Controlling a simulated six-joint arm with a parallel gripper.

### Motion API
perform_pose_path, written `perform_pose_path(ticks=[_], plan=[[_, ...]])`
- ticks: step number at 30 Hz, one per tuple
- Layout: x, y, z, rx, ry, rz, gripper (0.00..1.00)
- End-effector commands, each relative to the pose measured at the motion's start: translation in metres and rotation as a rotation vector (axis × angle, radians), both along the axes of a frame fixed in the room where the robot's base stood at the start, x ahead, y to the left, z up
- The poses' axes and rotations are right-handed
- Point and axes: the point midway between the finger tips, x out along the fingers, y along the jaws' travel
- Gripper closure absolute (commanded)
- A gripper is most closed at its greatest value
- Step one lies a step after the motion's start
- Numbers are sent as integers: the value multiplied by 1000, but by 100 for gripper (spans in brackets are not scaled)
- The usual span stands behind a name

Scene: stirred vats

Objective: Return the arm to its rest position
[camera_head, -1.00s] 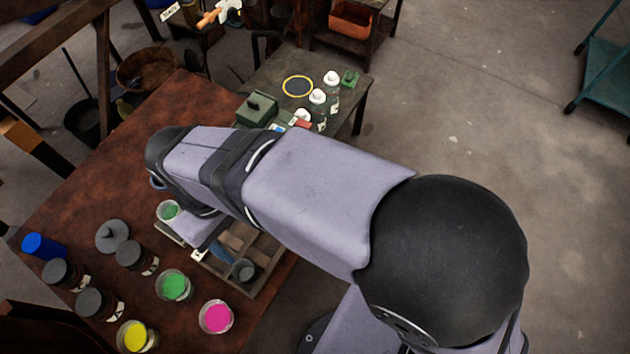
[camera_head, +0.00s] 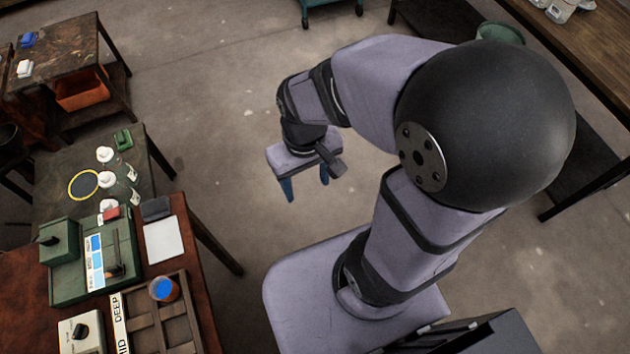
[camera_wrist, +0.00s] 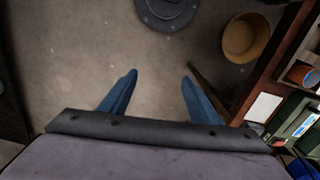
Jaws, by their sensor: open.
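My gripper (camera_head: 306,190) hangs over bare floor, to the right of the brown table (camera_head: 205,290). Its two blue fingers are apart and nothing is between them. In the wrist view my gripper (camera_wrist: 157,88) also shows its fingers spread over grey floor. My arm is folded, with the large black joint at the upper right in the head view.
On the brown table are a wooden compartment tray (camera_head: 185,325), a cup with blue content (camera_head: 163,288), a green box device (camera_head: 100,270) and a white card (camera_head: 164,240). A side table (camera_head: 60,155) holds white-capped bottles (camera_head: 108,180).

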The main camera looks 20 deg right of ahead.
Motion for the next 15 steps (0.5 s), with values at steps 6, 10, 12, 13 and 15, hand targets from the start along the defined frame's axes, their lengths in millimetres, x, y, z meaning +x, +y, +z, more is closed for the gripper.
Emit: perform_pose_path(ticks=[6,10,12,13,15], plan=[[-11,-24,-4,1,-8,-101,44],[-12,-26,-5,1,-9,-109,44],[-12,-26,-5,1,-9,-108,44],[-12,-26,-5,1,-8,-108,44],[-12,-26,-5,1,-8,-107,44]])
